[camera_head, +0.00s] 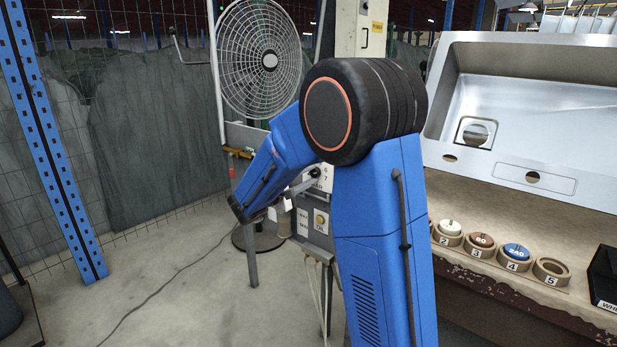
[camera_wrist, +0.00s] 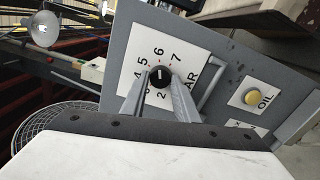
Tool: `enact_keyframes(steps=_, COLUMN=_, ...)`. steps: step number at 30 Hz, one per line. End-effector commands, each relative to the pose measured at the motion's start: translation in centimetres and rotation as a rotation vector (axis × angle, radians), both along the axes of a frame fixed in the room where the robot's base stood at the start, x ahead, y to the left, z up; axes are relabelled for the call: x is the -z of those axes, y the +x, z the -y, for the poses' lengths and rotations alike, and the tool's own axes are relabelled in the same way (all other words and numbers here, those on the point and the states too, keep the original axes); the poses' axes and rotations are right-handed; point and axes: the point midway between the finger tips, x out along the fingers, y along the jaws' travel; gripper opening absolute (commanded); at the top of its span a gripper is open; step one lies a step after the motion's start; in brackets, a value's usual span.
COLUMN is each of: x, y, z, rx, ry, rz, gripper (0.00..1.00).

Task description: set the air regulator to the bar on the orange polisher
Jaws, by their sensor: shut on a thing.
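The air regulator is a black round knob (camera_wrist: 160,77) on a white dial plate (camera_wrist: 190,60) fixed to a grey panel. My gripper (camera_wrist: 159,84) is shut on the knob, one finger on each side. A pale mark on the knob points up in the wrist view, roughly towards the 6. The numbers 4, 5, 6 and 7 show around it; the fingers hide part of the scale and of the BAR lettering. In the head view my arm covers most of the panel, and the dial plate (camera_head: 325,178) shows only in part. I cannot make out an orange polisher.
A yellow OIL button (camera_wrist: 252,97) sits on the same panel, also visible in the head view (camera_head: 320,219). A large caged fan (camera_head: 260,60) stands behind. A steel sink (camera_head: 540,110) and a bench with numbered ring holders (camera_head: 481,243) are at the right.

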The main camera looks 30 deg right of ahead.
Motion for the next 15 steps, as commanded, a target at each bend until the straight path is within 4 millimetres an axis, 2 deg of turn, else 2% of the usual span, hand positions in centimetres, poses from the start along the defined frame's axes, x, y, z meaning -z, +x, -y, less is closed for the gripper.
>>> enact_keyframes(steps=1, x=0.15, y=-0.09, z=0.0, rx=0.001, ry=0.001, rz=-0.002, gripper=0.3)
enact_keyframes(steps=3, x=0.14, y=-0.08, z=0.0, rx=0.001, ry=0.001, rz=-0.002, gripper=0.46)
enact_keyframes(steps=15, x=0.06, y=-0.15, z=-0.44, rx=-0.001, ry=0.001, rz=-0.001, gripper=0.46)
